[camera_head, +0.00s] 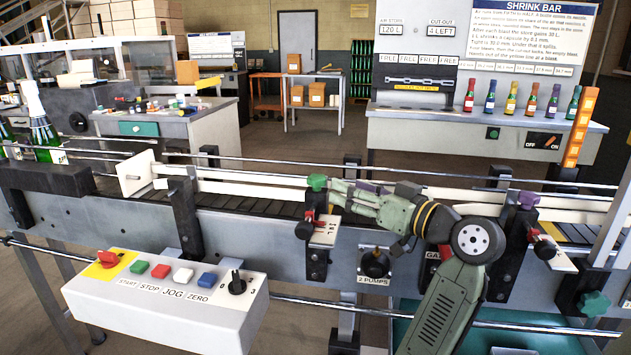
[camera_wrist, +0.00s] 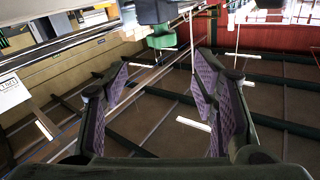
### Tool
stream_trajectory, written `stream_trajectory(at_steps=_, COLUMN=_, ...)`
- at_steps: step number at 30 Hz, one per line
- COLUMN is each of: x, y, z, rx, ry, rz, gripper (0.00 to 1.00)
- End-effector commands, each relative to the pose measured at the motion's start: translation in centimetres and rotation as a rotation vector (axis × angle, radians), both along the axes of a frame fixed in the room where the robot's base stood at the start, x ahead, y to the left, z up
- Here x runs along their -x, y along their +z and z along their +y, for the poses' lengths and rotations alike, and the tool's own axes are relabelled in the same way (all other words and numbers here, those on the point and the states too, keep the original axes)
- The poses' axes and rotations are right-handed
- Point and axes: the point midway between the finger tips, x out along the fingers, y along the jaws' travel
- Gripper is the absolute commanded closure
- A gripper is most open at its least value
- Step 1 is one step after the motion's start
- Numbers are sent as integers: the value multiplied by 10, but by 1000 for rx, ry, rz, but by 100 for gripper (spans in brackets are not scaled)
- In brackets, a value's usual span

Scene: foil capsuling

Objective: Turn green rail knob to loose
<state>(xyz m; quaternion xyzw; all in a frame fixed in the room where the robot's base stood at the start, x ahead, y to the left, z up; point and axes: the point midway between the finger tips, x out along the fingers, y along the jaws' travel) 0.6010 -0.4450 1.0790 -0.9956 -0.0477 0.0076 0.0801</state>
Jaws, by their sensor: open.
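The green rail knob (camera_head: 317,182) sits on top of a black rail bracket beside the conveyor, above a red-pointered plate marked H, M, L. My gripper (camera_head: 339,194) reaches in from the right, with its fingertips close to the knob's right side. In the wrist view my gripper (camera_wrist: 160,68) is open, with purple pads apart and nothing between them. A green knob-like part (camera_wrist: 161,38) appears just beyond the fingertips there, below a dark block. I cannot tell whether a fingertip touches the knob.
A black dial (camera_head: 375,263) is below my gripper. The control box (camera_head: 170,300) stands front left. Another green knob (camera_head: 593,303) is low at right. Pale guide rails run along the conveyor.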

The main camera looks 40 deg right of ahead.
Motion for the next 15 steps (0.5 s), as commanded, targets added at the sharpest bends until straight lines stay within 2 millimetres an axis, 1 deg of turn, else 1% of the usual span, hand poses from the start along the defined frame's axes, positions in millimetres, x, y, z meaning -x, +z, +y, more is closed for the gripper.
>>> stream_trajectory(at_steps=1, x=2, y=-3, z=3, rx=61, ry=-8, rz=-8, gripper=47)
stream_trajectory(at_steps=3, x=4, y=-3, z=5, rx=124, ry=-13, rz=-17, gripper=47)
stream_trajectory(at_steps=7, x=-2, y=-2, z=7, rx=164, ry=-15, rz=-22, gripper=47)
stream_trajectory(at_steps=11, x=-20, y=0, z=9, rx=161, ry=-11, rz=-22, gripper=47)
stream_trajectory(at_steps=15, x=-47, y=1, z=12, rx=159, ry=-11, rz=-21, gripper=47)
